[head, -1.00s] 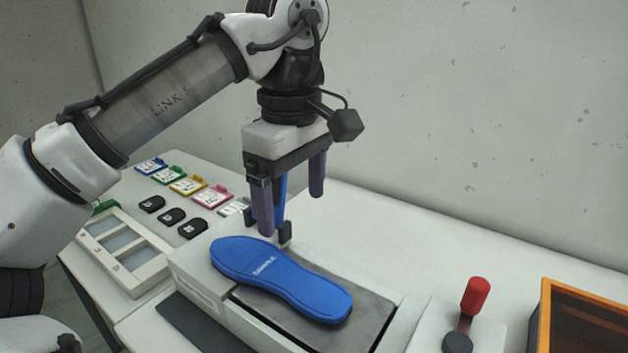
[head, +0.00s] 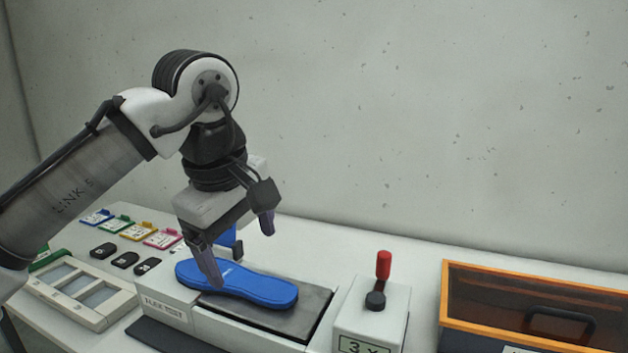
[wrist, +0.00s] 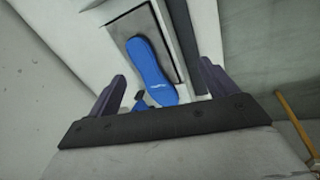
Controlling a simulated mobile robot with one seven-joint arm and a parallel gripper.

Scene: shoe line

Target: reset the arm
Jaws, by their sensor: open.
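My gripper (head: 243,252) is open and empty, with its two purple fingers spread wide. In the head view it hangs tilted above the blue insole (head: 262,289), and the near finger overlaps the insole's left part in the picture. The wrist view also shows the open fingers (wrist: 162,88), with the insole (wrist: 151,70) lying beyond and between them. The insole lies flat on a dark plate of a white machine (head: 167,309). A blue upright piece (head: 227,237) stands behind the insole, partly hidden by the gripper.
A white box with a red-knobbed lever (head: 383,265) stands right of the machine. An orange-rimmed bin (head: 450,300) is farther right. At left are a white tray with grey windows (head: 108,307), black pads (head: 125,260) and coloured cards (head: 128,229). A concrete wall stands behind.

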